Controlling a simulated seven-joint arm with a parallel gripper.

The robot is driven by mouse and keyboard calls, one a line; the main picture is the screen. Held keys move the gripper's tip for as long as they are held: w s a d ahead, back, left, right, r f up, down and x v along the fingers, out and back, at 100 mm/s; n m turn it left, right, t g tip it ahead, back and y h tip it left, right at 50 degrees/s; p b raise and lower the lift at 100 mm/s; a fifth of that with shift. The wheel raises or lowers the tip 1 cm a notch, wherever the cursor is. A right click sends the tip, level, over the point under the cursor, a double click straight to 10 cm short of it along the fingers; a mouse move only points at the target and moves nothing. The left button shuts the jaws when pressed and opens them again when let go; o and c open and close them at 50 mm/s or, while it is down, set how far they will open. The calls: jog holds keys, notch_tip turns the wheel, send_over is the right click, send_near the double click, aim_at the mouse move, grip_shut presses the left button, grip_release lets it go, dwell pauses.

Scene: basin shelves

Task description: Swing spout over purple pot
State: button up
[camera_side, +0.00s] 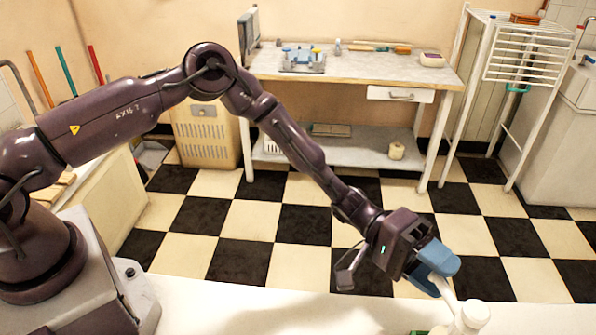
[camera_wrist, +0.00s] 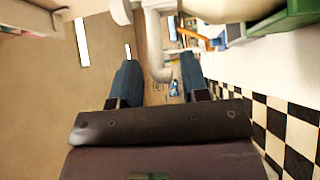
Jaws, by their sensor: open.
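My gripper (camera_side: 446,268) has blue fingers and is at the lower right of the side view, beside a white spout (camera_side: 446,291). The spout rises from a rounded white tap body (camera_side: 471,316) at the bottom edge. In the wrist view, my gripper (camera_wrist: 158,78) is open, with one blue finger on each side of the picture's middle. The bent white spout (camera_wrist: 158,45) reaches down into the gap between the fingers. I cannot tell whether either finger touches it. I see no purple pot in either view.
A white counter (camera_side: 260,312) runs along the bottom of the side view. A workbench (camera_side: 350,68) with small items and a wire rack (camera_side: 520,50) stand at the back. A green-edged object (camera_wrist: 288,28) is at the wrist view's upper right. The checkered floor is clear.

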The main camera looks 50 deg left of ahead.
jog(key=a, duration=1)
jog(key=s+a+f+g+y, duration=0.1)
jog(key=s+a+g+y, duration=0.35)
jog(key=s, duration=0.45)
jog(key=s+a+r+t+y, duration=0.2)
jog(key=s+a+r+y, duration=0.4)
jog(key=a+r+y, duration=0.3)
jog(key=shift+a+y, duration=0.35)
jog(key=shift+a, duration=0.9)
